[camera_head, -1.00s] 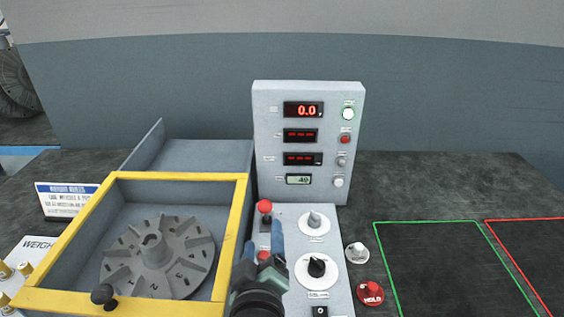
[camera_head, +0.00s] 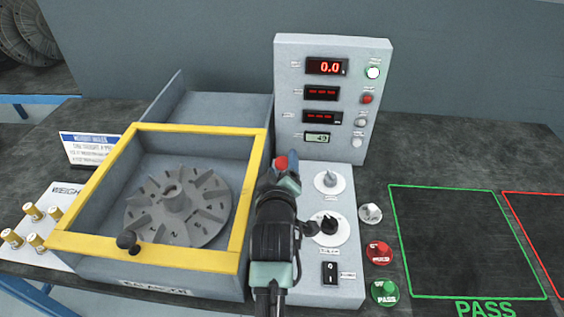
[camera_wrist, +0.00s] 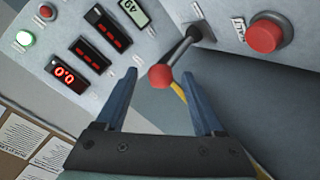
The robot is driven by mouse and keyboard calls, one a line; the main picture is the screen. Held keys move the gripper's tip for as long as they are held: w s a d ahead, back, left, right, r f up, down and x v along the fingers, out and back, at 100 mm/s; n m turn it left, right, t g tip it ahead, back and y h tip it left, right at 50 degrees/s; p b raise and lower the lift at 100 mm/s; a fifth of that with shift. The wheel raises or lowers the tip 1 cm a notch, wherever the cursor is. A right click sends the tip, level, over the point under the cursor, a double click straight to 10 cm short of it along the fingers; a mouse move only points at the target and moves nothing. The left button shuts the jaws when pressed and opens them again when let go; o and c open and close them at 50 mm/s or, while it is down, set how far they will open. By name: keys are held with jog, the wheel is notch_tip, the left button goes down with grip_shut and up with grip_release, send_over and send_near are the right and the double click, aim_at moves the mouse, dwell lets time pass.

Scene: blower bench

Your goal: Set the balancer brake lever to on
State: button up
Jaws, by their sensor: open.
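The balancer brake lever is a dark rod with a red ball knob (camera_wrist: 160,77), rising from the sloped part of the control panel. In the head view only some of its red knob (camera_head: 281,162) shows, at the tip of my gripper (camera_head: 284,174). In the wrist view my gripper (camera_wrist: 159,92) is open, with one blue finger on each side of the knob. A gap shows between the knob and each finger. The lever's base is at the upper right of that view; any on/off marking there is not readable.
A red push button (camera_wrist: 266,35) stands close beside the lever. The upright display panel (camera_head: 286,60) rises behind it. Knobs (camera_head: 327,182) and a black rocker switch (camera_head: 330,272) are to the right. The yellow-framed balancer guard (camera_head: 258,165) is close on the left.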

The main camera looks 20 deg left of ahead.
jog(key=shift+x, duration=1)
jog(key=shift+c, duration=0.3)
grip_shut()
dwell(0.5)
